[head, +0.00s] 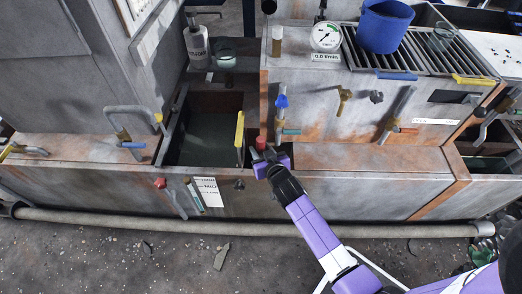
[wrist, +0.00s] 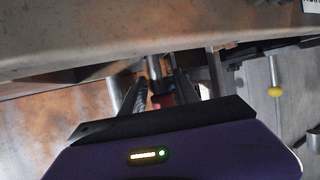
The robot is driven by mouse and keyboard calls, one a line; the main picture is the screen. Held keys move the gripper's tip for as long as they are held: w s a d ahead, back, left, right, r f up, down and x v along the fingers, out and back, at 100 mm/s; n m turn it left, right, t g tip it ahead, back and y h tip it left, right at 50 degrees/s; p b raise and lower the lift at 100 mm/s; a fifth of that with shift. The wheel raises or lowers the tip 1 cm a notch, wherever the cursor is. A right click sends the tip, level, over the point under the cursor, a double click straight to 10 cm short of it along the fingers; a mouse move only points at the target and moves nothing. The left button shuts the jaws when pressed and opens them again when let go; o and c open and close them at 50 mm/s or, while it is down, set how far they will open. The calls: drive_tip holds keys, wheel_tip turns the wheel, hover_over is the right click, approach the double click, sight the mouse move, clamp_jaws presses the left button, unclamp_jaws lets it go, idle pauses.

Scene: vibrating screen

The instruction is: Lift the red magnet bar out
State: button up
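My gripper (head: 266,160) is at the front wall of the machine, just right of the open dark tank. A red piece (head: 260,143), which looks like the end of the red magnet bar, shows right at the gripper. In the wrist view my gripper (wrist: 160,78) has its two dark fingers apart. The red piece (wrist: 163,100) and a grey rod (wrist: 154,68) show between them, with gaps at the sides. I cannot tell whether a finger touches it. The rest of the bar is hidden.
The open tank (head: 172,145) has a yellow handle (head: 239,130) at its right edge. A blue bucket (head: 385,25) stands on the grating at upper right. Valves and pipes stick out of the front panel (head: 335,105). A long pipe (head: 150,219) runs along the floor.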

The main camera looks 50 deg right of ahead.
sight(260, 138)
clamp_jaws()
drive_tip(key=shift+r, duration=0.1)
drive_tip(key=shift+r+p, duration=2.6)
drive_tip(key=shift+r, duration=0.35)
